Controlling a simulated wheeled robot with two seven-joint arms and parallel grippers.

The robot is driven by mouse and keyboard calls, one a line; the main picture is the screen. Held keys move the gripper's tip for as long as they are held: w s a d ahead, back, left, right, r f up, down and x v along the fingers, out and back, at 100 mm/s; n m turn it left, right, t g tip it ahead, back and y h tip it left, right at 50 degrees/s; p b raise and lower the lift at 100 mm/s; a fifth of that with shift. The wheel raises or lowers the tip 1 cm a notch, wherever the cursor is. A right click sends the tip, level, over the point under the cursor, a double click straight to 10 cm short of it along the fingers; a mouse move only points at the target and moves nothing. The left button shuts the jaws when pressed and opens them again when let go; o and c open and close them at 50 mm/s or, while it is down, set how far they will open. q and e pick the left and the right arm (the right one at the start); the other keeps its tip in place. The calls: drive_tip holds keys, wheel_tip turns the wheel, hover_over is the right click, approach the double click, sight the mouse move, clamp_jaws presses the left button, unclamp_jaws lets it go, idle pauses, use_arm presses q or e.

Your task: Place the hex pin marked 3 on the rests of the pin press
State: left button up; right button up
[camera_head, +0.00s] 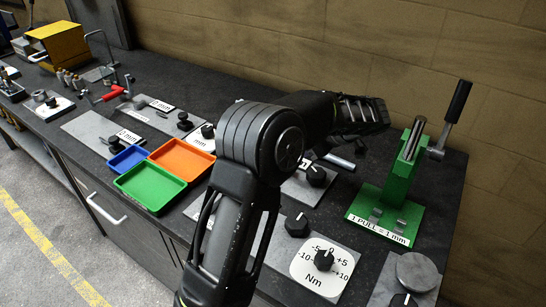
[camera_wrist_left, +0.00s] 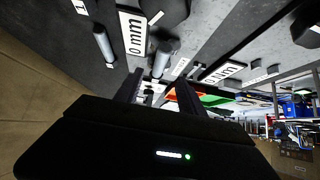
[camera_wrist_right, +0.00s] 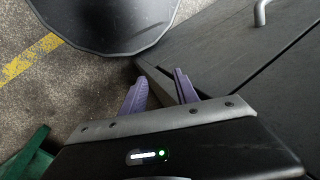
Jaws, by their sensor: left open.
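The green pin press (camera_head: 395,195) stands at the right end of the bench, its black-handled lever raised. Its two small grey rests (camera_head: 375,214) at the front look empty. My left arm reaches across the bench, and its wrist is left of the press. My left gripper (camera_wrist_left: 157,82) is open. A grey pin-like cylinder (camera_wrist_left: 165,57) shows just beyond its fingers, and another cylinder (camera_wrist_left: 103,45) is apart to the left. A silver cylinder (camera_head: 340,160) shows below the wrist in the head view. No mark 3 is legible. My right gripper (camera_wrist_right: 160,80) is open and empty.
Blue, orange and green trays (camera_head: 150,185) lie mid-bench. A dial plate marked Nm (camera_head: 322,268) and knobs are at the front. A round grey disc (camera_head: 416,271) is at front right. My right gripper is beside the bench, above the floor.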

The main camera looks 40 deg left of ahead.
use_arm(q)
drive_tip(key=shift+f, duration=0.1)
drive_tip(key=shift+b+x, duration=0.35)
drive_tip(key=shift+x, duration=0.45)
drive_tip(key=shift+a+f, duration=0.3)
drive_tip(key=shift+a, duration=0.05)
drive_tip(key=shift+a, duration=0.1)
drive_tip(key=x, duration=0.4)
drive_tip(key=shift+s+a, duration=0.1)
drive_tip(key=shift+a, duration=0.05)
drive_tip(key=shift+a+f, duration=0.3)
drive_tip(key=shift+f, duration=0.05)
drive_tip(key=shift+c, duration=0.4)
clamp_jaws()
